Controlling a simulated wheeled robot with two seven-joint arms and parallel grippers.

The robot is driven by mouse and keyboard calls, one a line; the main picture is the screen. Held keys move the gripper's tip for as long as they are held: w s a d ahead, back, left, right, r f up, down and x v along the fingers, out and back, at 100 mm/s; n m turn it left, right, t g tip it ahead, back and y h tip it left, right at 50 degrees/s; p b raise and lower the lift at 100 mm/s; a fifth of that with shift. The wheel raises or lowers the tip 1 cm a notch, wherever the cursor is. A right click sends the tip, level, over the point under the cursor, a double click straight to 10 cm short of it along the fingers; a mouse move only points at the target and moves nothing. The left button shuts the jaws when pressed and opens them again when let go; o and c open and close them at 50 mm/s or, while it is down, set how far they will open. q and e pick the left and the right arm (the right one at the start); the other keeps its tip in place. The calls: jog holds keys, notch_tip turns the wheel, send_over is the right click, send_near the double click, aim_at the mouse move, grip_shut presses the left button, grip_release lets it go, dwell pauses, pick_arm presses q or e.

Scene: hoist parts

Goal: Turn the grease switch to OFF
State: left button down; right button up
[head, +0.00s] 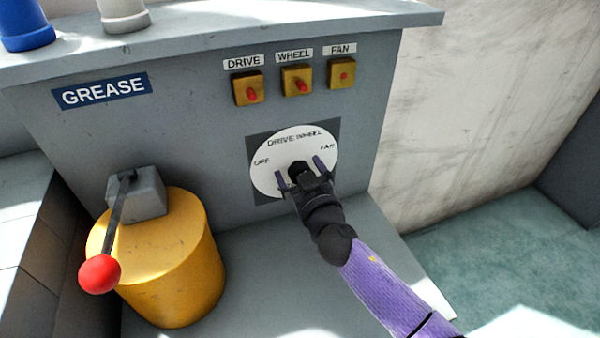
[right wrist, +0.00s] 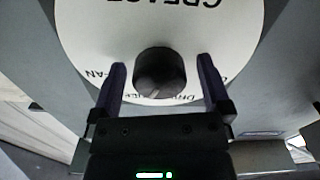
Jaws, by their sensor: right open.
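A white round dial (head: 265,180) is set on a dark square plate on the grey panel. It reads DRIVE and WHEEL along its top, OFF at left and FAN at right. In the right wrist view the dial (right wrist: 95,30) appears upside down, with GREASE at the top edge. The black knob (right wrist: 160,72) at its middle is mostly hidden in the head view; its pointing direction is unclear. My right gripper (head: 300,173) is open in front of the dial. In the right wrist view its fingers (right wrist: 160,66) stand either side of the knob, with gaps. My left gripper is not in view.
A yellow cylinder (head: 175,260) with a red-balled lever (head: 100,273) stands left, under a GREASE sign (head: 103,91). Yellow switch boxes (head: 297,81) labelled DRIVE, WHEEL and FAN sit above the dial. Blue (head: 25,28) and white (head: 124,15) objects stand on the top ledge.

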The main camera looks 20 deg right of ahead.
jog(key=c, duration=1.3)
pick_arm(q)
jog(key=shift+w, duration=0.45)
